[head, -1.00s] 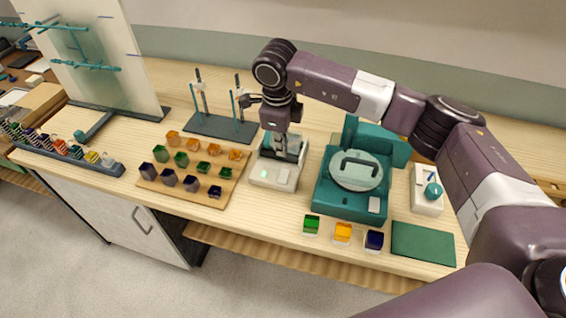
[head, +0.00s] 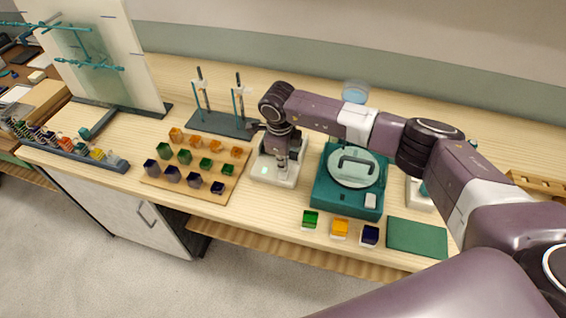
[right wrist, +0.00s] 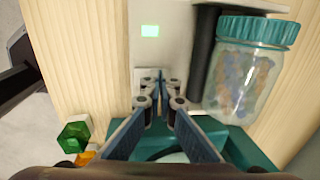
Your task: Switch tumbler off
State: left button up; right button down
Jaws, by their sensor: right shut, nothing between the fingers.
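The tumbler has a white base (head: 262,174), and my right gripper stands over it in the head view. The right wrist view shows a lit green panel (right wrist: 150,31) on the base. Beside it a clear jar (right wrist: 240,75) with a teal lid and coloured bits inside lies next to a dark roller (right wrist: 203,45). My right gripper (head: 281,166) is shut and empty. Its fingertips (right wrist: 160,76) point down at a grey plate (right wrist: 145,75) on the base, below the green panel; whether they touch it I cannot tell. My left gripper is not in view.
A teal machine (head: 345,205) with a round lid stands right of the tumbler. A wooden board (head: 228,188) with several coloured cubes lies to the left. Green (head: 310,218), orange (head: 340,228) and dark blue (head: 370,235) blocks sit in front, near the table edge.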

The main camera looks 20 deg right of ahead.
jog(key=shift+w+d+f+g+b, duration=0.15)
jog(key=shift+f+g+b, duration=0.15)
jog(key=shift+f+b, duration=0.55)
jog(key=shift+r, duration=0.5)
jog(key=shift+s, duration=0.2)
